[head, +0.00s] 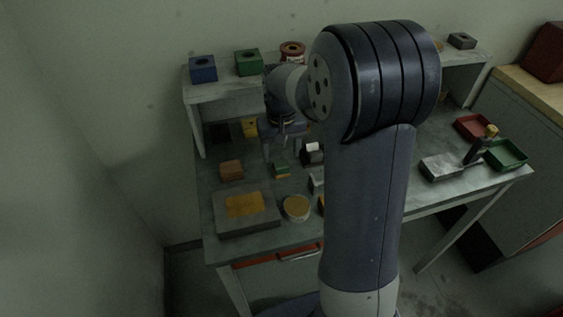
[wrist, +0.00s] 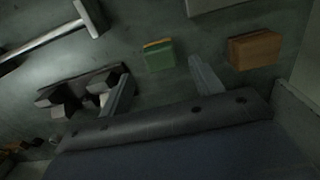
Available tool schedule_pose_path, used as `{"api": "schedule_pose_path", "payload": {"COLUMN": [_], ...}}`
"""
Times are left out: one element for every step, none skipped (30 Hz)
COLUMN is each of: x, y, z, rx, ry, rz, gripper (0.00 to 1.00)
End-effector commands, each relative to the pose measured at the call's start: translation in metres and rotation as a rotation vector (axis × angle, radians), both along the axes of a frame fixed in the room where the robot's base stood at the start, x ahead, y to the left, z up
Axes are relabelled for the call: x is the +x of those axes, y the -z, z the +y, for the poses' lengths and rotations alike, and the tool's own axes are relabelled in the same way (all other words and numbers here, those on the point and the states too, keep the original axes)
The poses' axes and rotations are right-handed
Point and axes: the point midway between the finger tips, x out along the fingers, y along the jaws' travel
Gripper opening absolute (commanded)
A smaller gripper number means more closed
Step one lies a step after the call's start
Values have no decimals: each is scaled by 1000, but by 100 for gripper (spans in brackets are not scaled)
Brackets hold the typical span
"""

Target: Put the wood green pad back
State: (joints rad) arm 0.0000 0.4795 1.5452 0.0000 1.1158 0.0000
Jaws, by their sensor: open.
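A small green pad with a yellow-orange layer (head: 281,170) lies on the bench near the brown block, and it also shows in the wrist view (wrist: 159,56). My gripper (head: 283,150) is above the bench behind the pad, with its fingers apart. In the wrist view my gripper (wrist: 163,88) is open and empty. The pad appears just beyond the gap between the fingertips, nearer the right finger, with no clear contact. Where the pad belongs is not clear from these frames.
A brown block (head: 231,170) lies left of the pad. A grey slab with a yellow patch (head: 262,222) and a round tin (head: 296,208) are nearer the front. A dark holder (wrist: 78,92) stands by the left finger. Blue (head: 203,68) and green (head: 247,62) blocks sit on the shelf.

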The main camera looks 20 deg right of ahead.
Motion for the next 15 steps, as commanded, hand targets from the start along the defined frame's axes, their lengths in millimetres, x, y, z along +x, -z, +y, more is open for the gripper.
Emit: {"api": "schedule_pose_path", "payload": {"x": [1,1,1,1,0,1,1,1,0,0,0,0,0,0,0], "y": [-12,-18,-26,-32,-37,-43,-47,-50,-54,-57,-59,-61,-62,-62,-63], "z": [0,0,0,0,0,0,0,0,0,0,0,0,0,0,0], "rx": [0,0,0,0,0,0,0,0,0,0,0,0,0,0,0], "ry": [0,0,0,0,0,0,0,0,0,0,0,0,0,0,0], "rz": [-5,-6,-5,-5,-3,-4,-3,-3,-1,-1,-1,-1,0,0,1], "gripper": [62,62,62,62,62,62,62,62,62,62,62,62,62,62,62]}}
